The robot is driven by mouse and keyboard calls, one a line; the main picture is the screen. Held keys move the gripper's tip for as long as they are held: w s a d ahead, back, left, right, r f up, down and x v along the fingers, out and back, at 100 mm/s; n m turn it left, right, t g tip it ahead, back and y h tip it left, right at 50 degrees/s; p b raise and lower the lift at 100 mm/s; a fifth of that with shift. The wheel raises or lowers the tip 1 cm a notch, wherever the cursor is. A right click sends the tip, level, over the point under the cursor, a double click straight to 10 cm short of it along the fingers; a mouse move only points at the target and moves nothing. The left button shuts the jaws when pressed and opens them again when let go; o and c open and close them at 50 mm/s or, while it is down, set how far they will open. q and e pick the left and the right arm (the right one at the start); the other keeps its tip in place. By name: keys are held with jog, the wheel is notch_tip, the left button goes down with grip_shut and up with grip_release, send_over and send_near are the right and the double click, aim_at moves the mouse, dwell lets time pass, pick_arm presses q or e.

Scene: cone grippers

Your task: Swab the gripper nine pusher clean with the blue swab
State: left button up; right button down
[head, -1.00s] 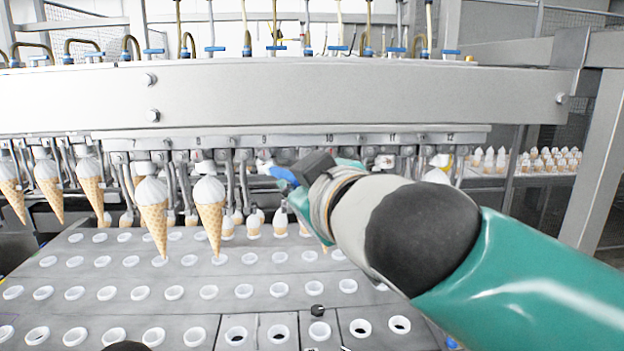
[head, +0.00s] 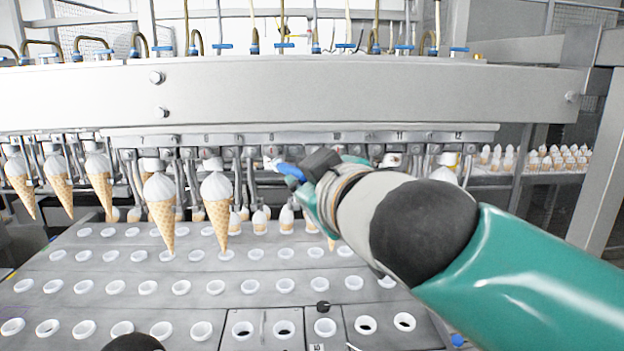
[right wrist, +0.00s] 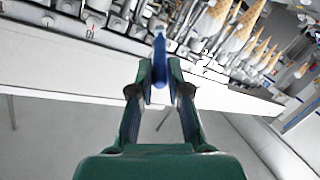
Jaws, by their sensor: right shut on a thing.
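My right gripper (head: 306,178) is shut on the blue swab (head: 290,171) in the head view, below the numbered rail. The swab points left and slightly up, towards a whitish part under the ninth place, probably the gripper nine pusher (head: 269,163). I cannot tell whether the swab touches it. In the right wrist view the fingers (right wrist: 159,78) pinch the blue swab (right wrist: 159,58), whose far end reaches towards the row of metal parts. My left gripper is not in view.
Filled cones (head: 217,208) hang from grippers left of my right gripper. A grey plate with rows of white-rimmed holes (head: 180,286) lies below. A heavy metal beam (head: 330,90) spans above. More cones stand in racks (head: 550,160) at the right.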

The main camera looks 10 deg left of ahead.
jog(key=shift+w+a, duration=0.15)
jog(key=shift+w, duration=0.4)
jog(key=shift+s+a, duration=0.1)
